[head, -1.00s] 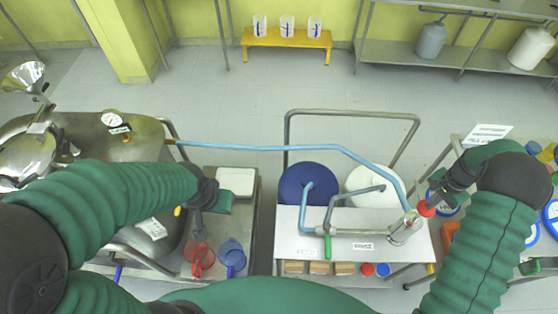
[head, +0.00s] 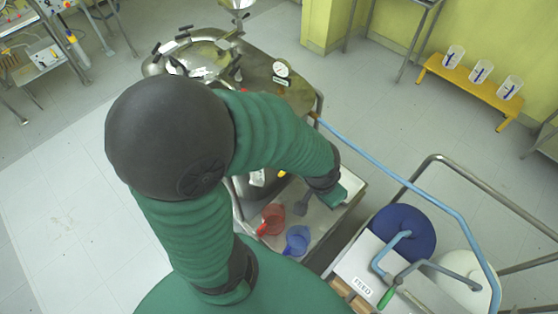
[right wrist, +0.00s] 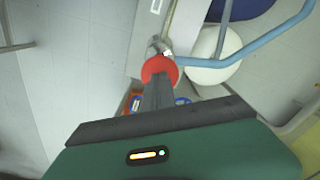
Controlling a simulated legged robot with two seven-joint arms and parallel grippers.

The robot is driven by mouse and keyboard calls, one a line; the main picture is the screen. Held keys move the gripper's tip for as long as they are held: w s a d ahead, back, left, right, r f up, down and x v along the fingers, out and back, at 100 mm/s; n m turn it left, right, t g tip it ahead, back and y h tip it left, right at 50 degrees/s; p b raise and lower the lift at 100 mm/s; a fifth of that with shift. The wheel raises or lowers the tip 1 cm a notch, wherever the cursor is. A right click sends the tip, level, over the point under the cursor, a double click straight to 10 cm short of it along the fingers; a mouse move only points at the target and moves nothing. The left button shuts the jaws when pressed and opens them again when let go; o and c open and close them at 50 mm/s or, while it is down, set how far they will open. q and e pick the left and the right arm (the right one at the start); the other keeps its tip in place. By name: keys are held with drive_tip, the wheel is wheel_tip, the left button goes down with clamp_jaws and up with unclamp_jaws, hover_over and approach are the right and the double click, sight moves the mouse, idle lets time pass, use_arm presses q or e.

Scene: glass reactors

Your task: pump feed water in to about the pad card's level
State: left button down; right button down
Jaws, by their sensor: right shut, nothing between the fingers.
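The steel reactor vessel (head: 255,85), with a gauge (head: 281,69) on top, stands behind my left arm. A blue hose (head: 400,180) runs from it to the pump cart (head: 345,262), which carries a FEED label (head: 363,288). A blue drum (head: 403,233) and a white drum (head: 462,268) stand behind the cart. A green-handled valve (head: 387,298) sits on the pipework. I cannot make out the pad card.
A red jug (head: 271,220) and a blue jug (head: 297,240) stand on the steel side table (head: 335,225). A yellow bench (head: 475,88) with clear beakers stands at the back.

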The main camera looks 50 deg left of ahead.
drive_tip(key=shift+a+f+b, duration=0.1)
drive_tip(key=shift+f+b, duration=1.85)
drive_tip(key=shift+f, duration=1.2)
wheel_tip(320, 180, up, 8)
drive_tip(key=p, duration=0.6)
drive_tip(key=shift+r, duration=0.25)
drive_tip(key=shift+f, duration=0.1)
wheel_tip(320, 180, up, 6)
drive_tip(key=p, duration=0.3)
drive_tip(key=shift+p, duration=0.4)
